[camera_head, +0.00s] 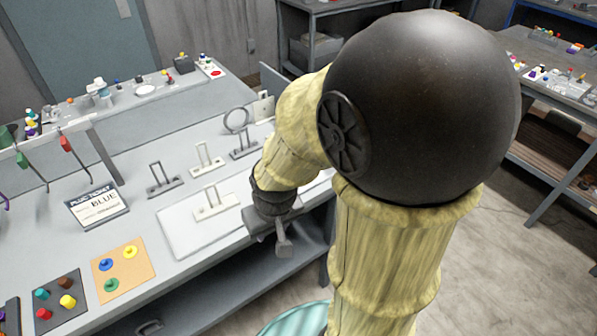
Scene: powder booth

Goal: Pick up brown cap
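A small brown cap (65,283) sits on a dark square tray (72,314) at the lower left, near the front edge of the bench. A teal cap, a yellow cap and a red cap stand on the same tray around it. My gripper (283,246) is far to the right of the tray, by the bench's front edge. It is small and seen from behind, so its fingers do not show clearly. I see nothing held in it.
An orange-tan board (137,284) with blue, yellow and green pieces lies right of the tray. Grey upright fixtures (163,181) and a white board (184,240) lie between tray and gripper. My arm hides part of the bench.

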